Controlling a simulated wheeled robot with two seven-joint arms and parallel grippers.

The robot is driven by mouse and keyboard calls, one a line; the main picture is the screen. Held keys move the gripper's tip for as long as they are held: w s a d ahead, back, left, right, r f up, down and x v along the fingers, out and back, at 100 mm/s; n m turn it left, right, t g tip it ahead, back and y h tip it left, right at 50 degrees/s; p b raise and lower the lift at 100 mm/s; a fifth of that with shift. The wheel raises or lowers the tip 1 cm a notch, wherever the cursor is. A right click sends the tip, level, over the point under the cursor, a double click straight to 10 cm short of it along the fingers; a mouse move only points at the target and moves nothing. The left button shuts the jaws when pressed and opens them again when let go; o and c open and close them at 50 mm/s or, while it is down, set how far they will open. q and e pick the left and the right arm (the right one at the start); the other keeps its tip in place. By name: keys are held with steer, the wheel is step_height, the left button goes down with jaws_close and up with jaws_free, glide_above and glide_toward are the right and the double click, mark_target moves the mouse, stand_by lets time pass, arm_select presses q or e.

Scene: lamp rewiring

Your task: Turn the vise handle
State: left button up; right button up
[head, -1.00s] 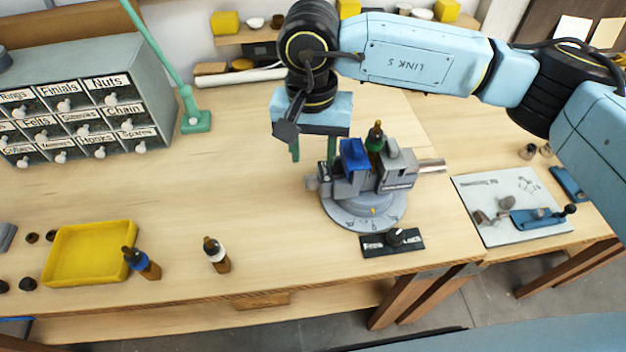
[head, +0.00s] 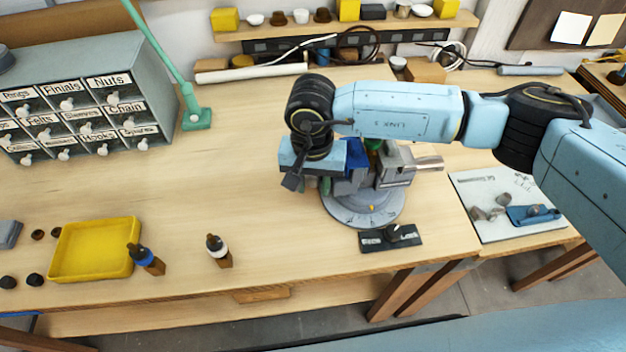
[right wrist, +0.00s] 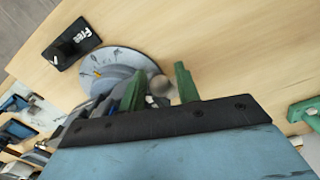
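The grey vise (head: 396,165) with a blue jaw piece stands on a round grey base (head: 362,212) near the bench's front edge. My right gripper (head: 312,184) is at the vise's left end, pointing down, and partly covers it. In the right wrist view its two green fingers (right wrist: 158,82) are open. A round grey knob (right wrist: 160,86), which looks like the end of the vise handle, shows between them. I cannot tell whether either finger touches it. The rest of the handle is hidden. My left gripper is not in view.
A black Free/Lock plate (head: 390,238) with a knob lies in front of the base. Two small bottles, one white-banded (head: 218,250), and a yellow tray (head: 95,250) stand left. The bench middle is clear.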

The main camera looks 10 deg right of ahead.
jaws_close()
steer(key=shift+f+b, duration=0.2)
steer(key=shift+b, duration=0.35)
steer(key=t+b, duration=0.2)
steer(key=b, duration=0.2)
steer(key=s+f+t+b, duration=0.1)
steer(key=b, duration=0.3)
steer(key=f+t+b, duration=0.1)
steer(key=t+b, duration=0.1)
steer(key=b, duration=0.3)
steer(key=shift+s+t, duration=0.25)
steer(key=shift+t, duration=0.05)
steer(key=shift+o, duration=1.5)
jaws_free()
